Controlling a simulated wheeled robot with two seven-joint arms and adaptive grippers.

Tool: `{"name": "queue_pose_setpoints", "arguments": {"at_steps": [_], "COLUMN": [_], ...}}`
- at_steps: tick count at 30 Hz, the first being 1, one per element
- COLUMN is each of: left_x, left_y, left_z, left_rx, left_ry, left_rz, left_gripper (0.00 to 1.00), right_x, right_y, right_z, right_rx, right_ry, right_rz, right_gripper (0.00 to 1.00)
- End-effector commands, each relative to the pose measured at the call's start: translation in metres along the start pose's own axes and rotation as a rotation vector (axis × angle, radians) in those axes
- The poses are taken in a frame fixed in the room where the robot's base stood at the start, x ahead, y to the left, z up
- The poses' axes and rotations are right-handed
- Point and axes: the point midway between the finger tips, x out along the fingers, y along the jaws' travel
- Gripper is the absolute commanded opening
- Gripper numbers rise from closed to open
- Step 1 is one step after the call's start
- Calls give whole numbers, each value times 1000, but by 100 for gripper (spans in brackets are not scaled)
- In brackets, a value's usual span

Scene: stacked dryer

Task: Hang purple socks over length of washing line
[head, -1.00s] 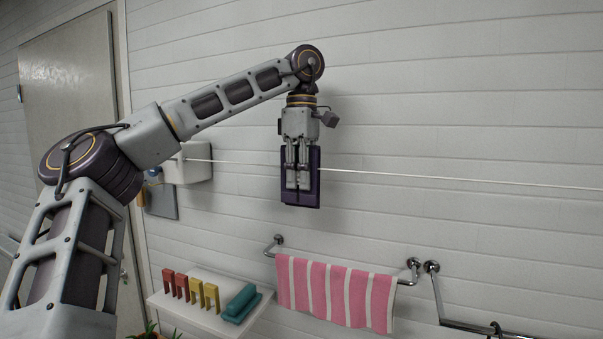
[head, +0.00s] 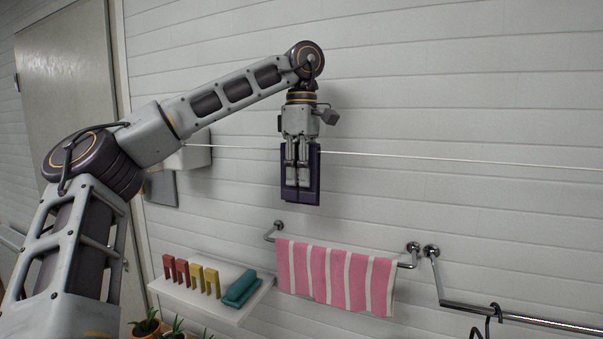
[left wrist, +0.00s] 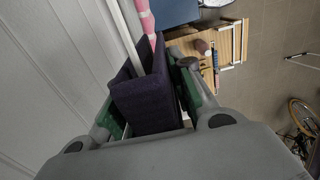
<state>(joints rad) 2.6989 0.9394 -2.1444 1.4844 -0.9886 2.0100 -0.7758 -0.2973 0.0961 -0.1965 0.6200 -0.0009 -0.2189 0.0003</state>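The dark purple socks (head: 313,181) hang as a flat folded bundle under my left gripper (head: 298,177), in front of the white wall. In the left wrist view the socks (left wrist: 148,98) fill the space between the fingers of my left gripper (left wrist: 150,103). The gripper is shut on them, one finger on the wall side and one on the room side. The thin white washing line (head: 440,159) meets the socks just below their top edge in the head view. In the left wrist view the line (left wrist: 128,38) runs to a gap between the sock halves. My right gripper is not in view.
A pink-and-white striped towel (head: 335,276) hangs on a rail below. A white shelf (head: 205,309) holds red and yellow pegs (head: 192,277) and a folded teal cloth (head: 241,289). The line comes from a white wall box (head: 196,156). The line is bare to the right.

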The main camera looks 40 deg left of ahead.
Motion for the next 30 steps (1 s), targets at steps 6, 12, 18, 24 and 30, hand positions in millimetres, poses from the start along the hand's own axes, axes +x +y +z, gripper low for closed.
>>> {"name": "queue_pose_setpoints", "arguments": {"at_steps": [6, 12, 18, 24, 30], "left_x": [0, 0, -2, -10, -26], "left_y": [0, 0, 0, 0, 0], "left_z": [0, 0, 0, 0, 0], "left_rx": [0, 0, 0, 1, -1], "left_ry": [0, 0, 1, 2, 2], "left_rz": [0, 0, 0, 1, 3], "left_gripper": [48, 48, 48, 48, 48], "right_x": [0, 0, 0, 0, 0], "right_y": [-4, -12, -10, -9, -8], "right_z": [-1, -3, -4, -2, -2], "right_rx": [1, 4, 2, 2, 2], "right_ry": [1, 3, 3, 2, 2], "right_rz": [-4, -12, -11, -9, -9], "right_gripper": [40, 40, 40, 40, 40]}}
